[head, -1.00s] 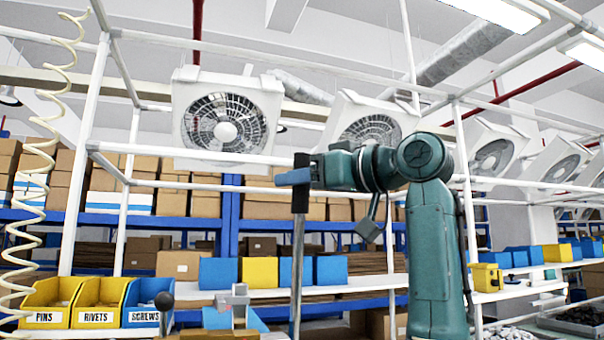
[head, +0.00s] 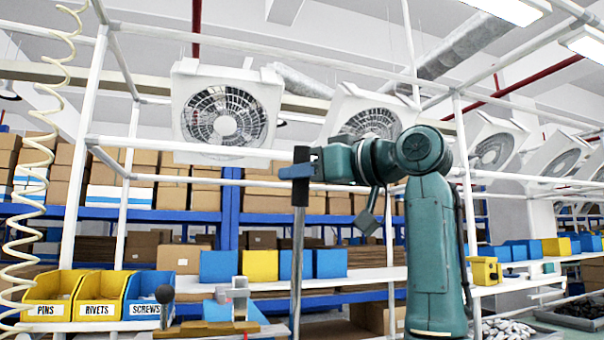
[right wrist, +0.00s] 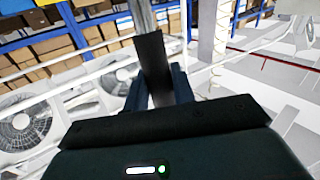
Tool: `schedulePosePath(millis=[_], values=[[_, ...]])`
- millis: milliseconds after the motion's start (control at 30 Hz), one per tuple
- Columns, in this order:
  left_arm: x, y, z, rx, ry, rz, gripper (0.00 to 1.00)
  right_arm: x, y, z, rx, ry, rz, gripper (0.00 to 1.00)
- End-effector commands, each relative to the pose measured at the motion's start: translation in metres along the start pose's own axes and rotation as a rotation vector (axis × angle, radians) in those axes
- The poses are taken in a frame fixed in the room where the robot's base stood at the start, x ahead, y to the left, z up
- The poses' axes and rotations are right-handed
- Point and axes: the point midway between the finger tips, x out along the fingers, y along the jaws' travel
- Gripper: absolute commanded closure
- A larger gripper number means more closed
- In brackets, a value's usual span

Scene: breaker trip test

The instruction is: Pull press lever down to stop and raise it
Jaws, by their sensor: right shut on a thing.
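The press lever (head: 298,255) stands nearly upright in the head view, a metal rod with a black grip at its top. My right gripper (head: 300,171) is shut on the black grip from the right side. In the right wrist view the black grip (right wrist: 152,55) runs between the two blue fingers, and the metal rod goes out at the top of the picture. The lever's lower end is out of view. My left gripper does not show.
A short black-knobbed handle (head: 165,296) and a grey fixture (head: 238,292) are at the lower left. Labelled bins (head: 98,297) stand beside them. White frame posts (head: 84,170), fans (head: 222,115) and shelves of boxes (head: 270,200) are behind my arm.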

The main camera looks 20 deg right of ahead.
Motion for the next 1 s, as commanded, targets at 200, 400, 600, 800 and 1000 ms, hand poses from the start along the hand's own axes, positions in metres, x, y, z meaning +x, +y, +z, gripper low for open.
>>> schedulePosePath(millis=[200,400,600,800,1000], values=[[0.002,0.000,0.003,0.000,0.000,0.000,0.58,-0.002,-0.001,0.001,-0.004,0.008,0.001,1.00],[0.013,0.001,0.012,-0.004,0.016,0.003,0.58,-0.017,-0.011,0.009,-0.037,0.057,0.006,1.00],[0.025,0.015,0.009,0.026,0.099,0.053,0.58,-0.048,-0.033,0.023,-0.110,0.165,0.015,1.00],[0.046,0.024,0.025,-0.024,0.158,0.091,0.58,-0.089,-0.062,0.046,-0.211,0.315,0.028,1.00],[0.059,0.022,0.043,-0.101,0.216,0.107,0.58,-0.127,-0.090,0.077,-0.316,0.471,0.039,1.00]])
